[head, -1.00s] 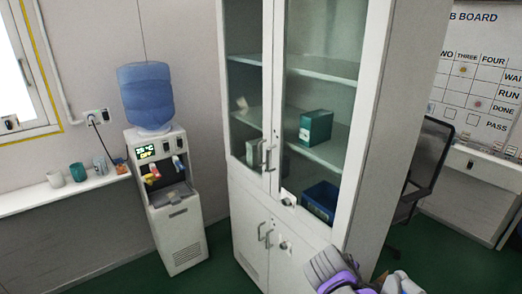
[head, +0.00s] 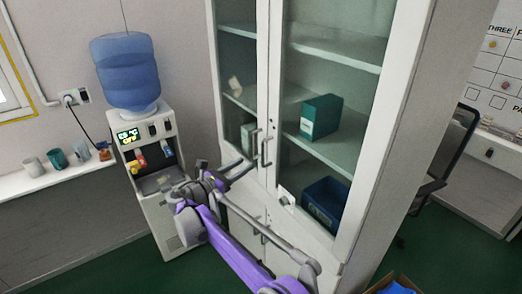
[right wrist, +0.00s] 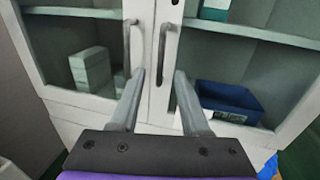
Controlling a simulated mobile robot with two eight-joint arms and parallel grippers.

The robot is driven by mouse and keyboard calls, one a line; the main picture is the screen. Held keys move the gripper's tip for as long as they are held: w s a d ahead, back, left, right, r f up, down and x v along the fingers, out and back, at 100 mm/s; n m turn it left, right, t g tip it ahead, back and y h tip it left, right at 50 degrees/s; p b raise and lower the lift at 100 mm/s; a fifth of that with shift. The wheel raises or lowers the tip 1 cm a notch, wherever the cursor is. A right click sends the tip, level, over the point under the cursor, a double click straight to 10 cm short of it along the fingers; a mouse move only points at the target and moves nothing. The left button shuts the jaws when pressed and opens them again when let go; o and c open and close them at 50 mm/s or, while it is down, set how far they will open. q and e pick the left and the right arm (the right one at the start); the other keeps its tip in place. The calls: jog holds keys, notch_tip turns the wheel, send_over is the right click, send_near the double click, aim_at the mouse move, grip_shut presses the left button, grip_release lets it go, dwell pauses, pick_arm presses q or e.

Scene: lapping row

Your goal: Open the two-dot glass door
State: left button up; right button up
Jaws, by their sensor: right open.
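The tall white cabinet has two glass doors, the left glass door (head: 236,90) and the right glass door (head: 330,110); both look shut. My right gripper (head: 240,166) is open and empty in front of the handles. In the right wrist view its fingertips (right wrist: 159,78) point at the seam, with the right handle (right wrist: 164,48) ahead between them and the left handle (right wrist: 127,45) further left. My left gripper is out of view.
A water dispenser (head: 150,185) stands left of the cabinet, close to my right gripper. A green box (head: 320,117) and a blue bin (head: 325,203) sit inside behind glass. A chair (head: 450,150) is at the right. An open carton (head: 395,285) lies low at the right.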

aim_at(262, 154)
jog(key=p+x, duration=0.1)
jog(key=x, duration=0.9)
jog(key=shift+p, duration=0.35)
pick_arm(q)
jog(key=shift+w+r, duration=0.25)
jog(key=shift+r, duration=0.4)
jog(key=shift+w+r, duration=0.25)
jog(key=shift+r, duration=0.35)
pick_arm(e)
jog(key=shift+s, duration=0.1)
grip_shut()
